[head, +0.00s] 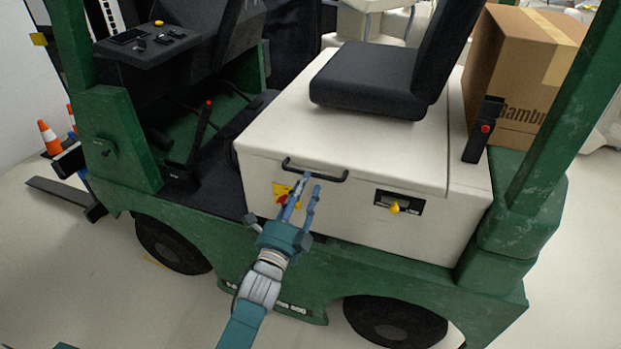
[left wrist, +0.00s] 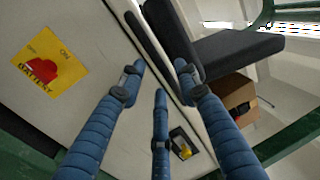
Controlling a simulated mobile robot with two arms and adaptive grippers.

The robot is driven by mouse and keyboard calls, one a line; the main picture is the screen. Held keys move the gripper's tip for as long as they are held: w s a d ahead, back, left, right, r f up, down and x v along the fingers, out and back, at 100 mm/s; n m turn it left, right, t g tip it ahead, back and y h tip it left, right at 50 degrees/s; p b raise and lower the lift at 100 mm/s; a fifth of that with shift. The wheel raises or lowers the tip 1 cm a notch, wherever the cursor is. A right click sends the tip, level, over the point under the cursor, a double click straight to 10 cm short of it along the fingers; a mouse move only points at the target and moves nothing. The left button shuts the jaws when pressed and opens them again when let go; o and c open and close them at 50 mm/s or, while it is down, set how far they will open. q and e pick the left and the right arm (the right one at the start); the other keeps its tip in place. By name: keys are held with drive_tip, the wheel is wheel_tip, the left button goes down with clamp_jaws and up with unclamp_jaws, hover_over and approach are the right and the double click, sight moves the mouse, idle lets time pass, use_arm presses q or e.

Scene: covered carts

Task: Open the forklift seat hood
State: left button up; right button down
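The forklift's cream seat hood (head: 370,110) is closed, with the black seat (head: 370,78) on top. A black bar handle (head: 317,172) runs along its upper front edge. My left gripper (head: 307,184) is at this handle, its fingertips just below and in front of the bar. In the left wrist view the fingers (left wrist: 159,72) of my left gripper are spread apart, near a dark bar (left wrist: 150,42) along the hood edge. Contact cannot be told. My right gripper is not in view.
The front panel has a yellow latch (head: 395,207) in a black recess and a yellow-and-red battery switch plate (left wrist: 48,68). A cardboard box (head: 515,75) stands behind the seat. Green posts flank the opening on both sides. A black lever (head: 200,135) stands to the left.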

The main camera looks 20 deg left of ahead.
use_arm(q)
drive_tip(key=w, duration=0.3)
drive_tip(key=w+b, duration=0.1)
drive_tip(key=shift+w+d+r, duration=0.1)
drive_tip(key=shift+w+r, duration=0.2)
drive_tip(key=shift+r, duration=0.1)
clamp_jaws()
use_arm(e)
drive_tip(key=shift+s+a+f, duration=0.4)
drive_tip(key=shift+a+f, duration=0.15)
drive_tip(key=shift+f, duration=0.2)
